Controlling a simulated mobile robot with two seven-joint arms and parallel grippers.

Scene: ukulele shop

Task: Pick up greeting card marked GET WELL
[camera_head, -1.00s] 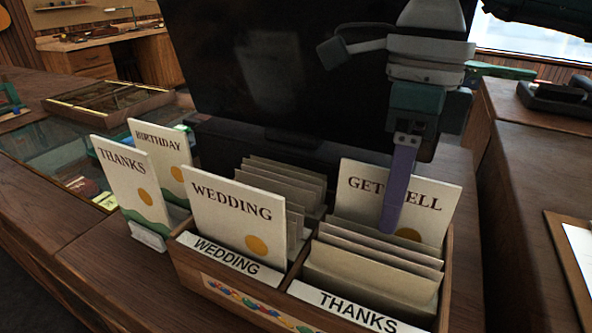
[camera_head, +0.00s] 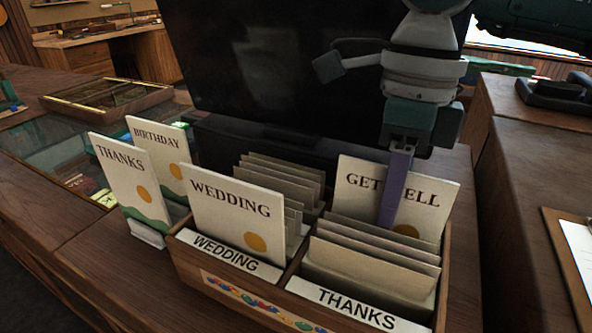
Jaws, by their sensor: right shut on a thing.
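The greeting card marked GET WELL (camera_head: 430,195) stands in the back right compartment of a wooden card box (camera_head: 190,267). It is cream, with an orange dot low on its face. My right gripper (camera_head: 389,218) comes down from above and is shut on this card near its middle. One purple finger lies in front of the card and covers part of the lettering; the other finger is hidden behind it. The card's lower part is hidden by the plain cards in front. My left gripper is not in view.
A WEDDING card (camera_head: 236,218) stands in the box's left compartment. THANKS (camera_head: 127,183) and BIRTHDAY (camera_head: 161,156) cards stand left of the box. A dark screen (camera_head: 270,75) rises close behind. A clipboard (camera_head: 573,255) lies at right.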

